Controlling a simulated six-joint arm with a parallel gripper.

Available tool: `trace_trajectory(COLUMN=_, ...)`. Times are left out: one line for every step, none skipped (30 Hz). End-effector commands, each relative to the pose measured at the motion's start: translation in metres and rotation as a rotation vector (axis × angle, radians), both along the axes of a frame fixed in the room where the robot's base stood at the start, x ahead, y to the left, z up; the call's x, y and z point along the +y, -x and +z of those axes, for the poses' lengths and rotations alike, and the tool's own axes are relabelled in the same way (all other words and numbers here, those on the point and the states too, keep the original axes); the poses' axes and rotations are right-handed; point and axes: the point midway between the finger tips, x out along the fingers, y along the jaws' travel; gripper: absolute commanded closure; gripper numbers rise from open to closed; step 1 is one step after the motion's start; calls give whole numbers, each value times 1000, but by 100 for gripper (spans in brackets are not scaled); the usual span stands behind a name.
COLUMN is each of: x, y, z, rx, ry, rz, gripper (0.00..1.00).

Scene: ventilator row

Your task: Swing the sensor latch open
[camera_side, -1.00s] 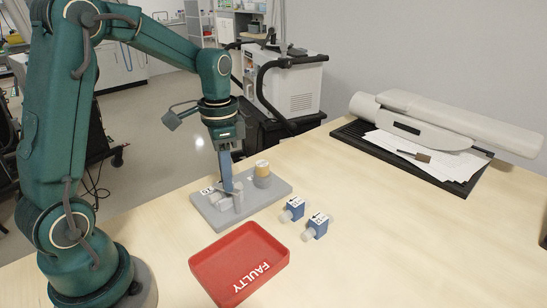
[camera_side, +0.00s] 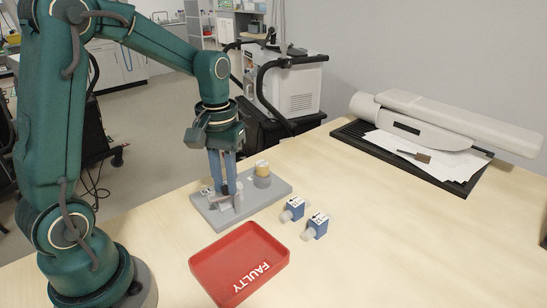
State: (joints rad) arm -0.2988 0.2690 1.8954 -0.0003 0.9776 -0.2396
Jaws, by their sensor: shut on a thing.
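A grey ventilator base plate (camera_side: 268,208) lies on the table in front of my arm. A small grey latch (camera_side: 238,199) stands on its front left part. My gripper (camera_side: 226,191) points down over the plate with its blue fingers around the latch area. It is shut on the latch, though the fingers hide most of the contact. A grey cylinder with a tan cap (camera_side: 262,169) stands on the plate to the right of my gripper.
Two blue-and-white sensors (camera_side: 292,209) and (camera_side: 316,226) lie right of the plate. A red tray marked FAULTY (camera_side: 214,262) sits in front. A black tray with papers (camera_side: 462,188) and a white device is at the back right.

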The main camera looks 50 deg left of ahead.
Motion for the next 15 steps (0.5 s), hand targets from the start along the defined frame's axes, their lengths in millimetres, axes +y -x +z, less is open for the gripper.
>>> trace_trajectory(x=-1, y=0, z=1, rx=-2, ry=-1, rz=31, gripper=100)
trace_trajectory(x=-1, y=0, z=1, rx=-2, ry=-1, rz=48, gripper=100)
trace_trajectory(x=-1, y=0, z=1, rx=-2, ry=-1, rz=71, gripper=100)
trace_trajectory(x=-2, y=0, z=1, rx=-2, ry=-1, rz=87, gripper=100)
trace_trajectory(x=-2, y=0, z=1, rx=-2, ry=-1, rz=101, gripper=100)
trace_trajectory(x=-2, y=0, z=1, rx=-2, ry=-1, rz=119, gripper=100)
trace_trajectory(x=-3, y=0, z=1, rx=-2, ry=-1, rz=130, gripper=100)
trace_trajectory(x=-3, y=0, z=1, rx=-2, ry=-1, rz=142, gripper=100)
trace_trajectory(x=-3, y=0, z=1, rx=-2, ry=-1, rz=154, gripper=100)
trace_trajectory(x=-3, y=0, z=1, rx=-2, ry=-1, rz=163, gripper=100)
trace_trajectory(x=-3, y=0, z=1, rx=-2, ry=-1, rz=171, gripper=100)
trace_trajectory(x=-4, y=0, z=1, rx=-2, ry=-1, rz=178, gripper=100)
trace_trajectory(x=-4, y=0, z=1, rx=-2, ry=-1, rz=183, gripper=100)
trace_trajectory(x=-4, y=0, z=1, rx=-2, ry=-1, rz=188, gripper=100)
trace_trajectory(x=-4, y=0, z=1, rx=-2, ry=-1, rz=193, gripper=100)
